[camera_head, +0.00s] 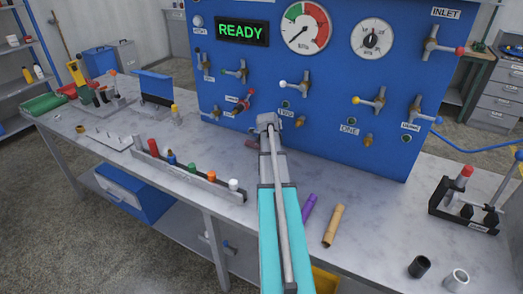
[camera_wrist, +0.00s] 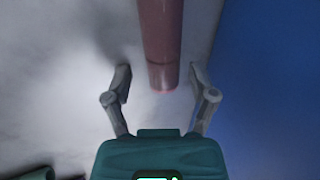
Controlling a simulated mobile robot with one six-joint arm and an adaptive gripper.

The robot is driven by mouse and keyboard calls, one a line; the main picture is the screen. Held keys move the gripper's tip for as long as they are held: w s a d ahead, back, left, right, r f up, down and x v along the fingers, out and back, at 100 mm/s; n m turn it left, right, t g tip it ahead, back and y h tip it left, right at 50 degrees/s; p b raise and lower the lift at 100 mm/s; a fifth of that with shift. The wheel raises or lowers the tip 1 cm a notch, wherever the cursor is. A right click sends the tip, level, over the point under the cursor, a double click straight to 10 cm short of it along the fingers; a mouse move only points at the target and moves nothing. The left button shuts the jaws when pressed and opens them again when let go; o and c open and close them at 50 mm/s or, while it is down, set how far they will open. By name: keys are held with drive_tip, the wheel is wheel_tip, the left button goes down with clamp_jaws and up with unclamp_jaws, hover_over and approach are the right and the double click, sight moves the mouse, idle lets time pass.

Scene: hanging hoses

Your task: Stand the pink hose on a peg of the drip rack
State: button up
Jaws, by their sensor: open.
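The pink hose (camera_wrist: 160,40) is a dull pink tube in the wrist view. It runs from the top edge down to an end between my gripper's fingertips (camera_wrist: 160,76). The fingers are open on either side of that end, with a gap on both sides. In the head view my gripper (camera_head: 268,122) is at the bench's back edge by the blue panel, and a short piece of the hose (camera_head: 252,143) shows to its left; the rest is hidden by my arm. A pale plate with several bare upright pegs, apparently the drip rack (camera_head: 108,138), stands on the left of the bench.
A long holder (camera_head: 195,176) with several coloured pieces stands between my arm and the pegs. A purple tube (camera_head: 309,210) and a tan tube (camera_head: 333,225) lie right of my arm. The blue panel (camera_head: 330,85) with protruding valves rises behind. The bench's right middle is clear.

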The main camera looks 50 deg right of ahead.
drive_tip(key=shift+c, duration=0.2)
idle(0.3)
drive_tip(key=shift+s+a, duration=0.1)
clamp_jaws()
